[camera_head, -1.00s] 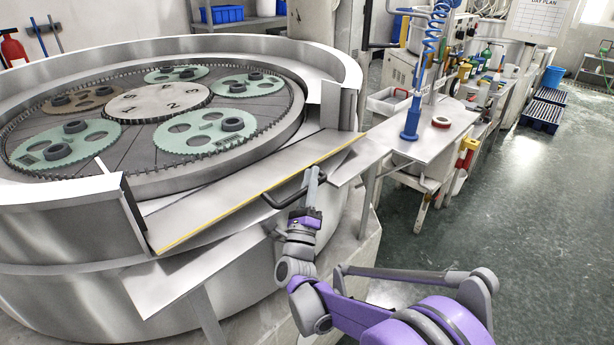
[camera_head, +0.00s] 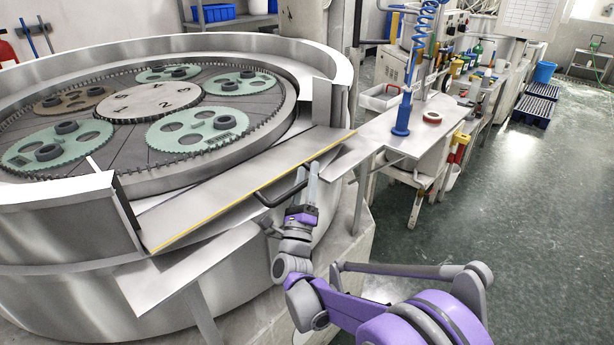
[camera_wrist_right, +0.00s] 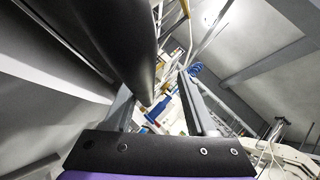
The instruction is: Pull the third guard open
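A steel guard panel (camera_head: 225,198) with a yellow line along its outer edge spans the gap in the drum's rim wall, facing me. I cannot tell if it is the third guard. A dark bar handle (camera_head: 281,192) is fixed to its outer side. My right gripper (camera_head: 306,178) is at the right end of this handle, with its two fingers apart. In the right wrist view the fingers (camera_wrist_right: 160,105) are spread, and the dark handle bar (camera_wrist_right: 128,38) runs close by the left one; I cannot tell if they touch. My left gripper is out of view.
The round lapping machine (camera_head: 75,245) holds green toothed discs (camera_head: 195,130) behind the panel. A steel side table (camera_head: 385,135) with a blue post (camera_head: 402,115) and a red ring (camera_head: 432,117) stands to the right. The green floor (camera_head: 520,230) at right is open.

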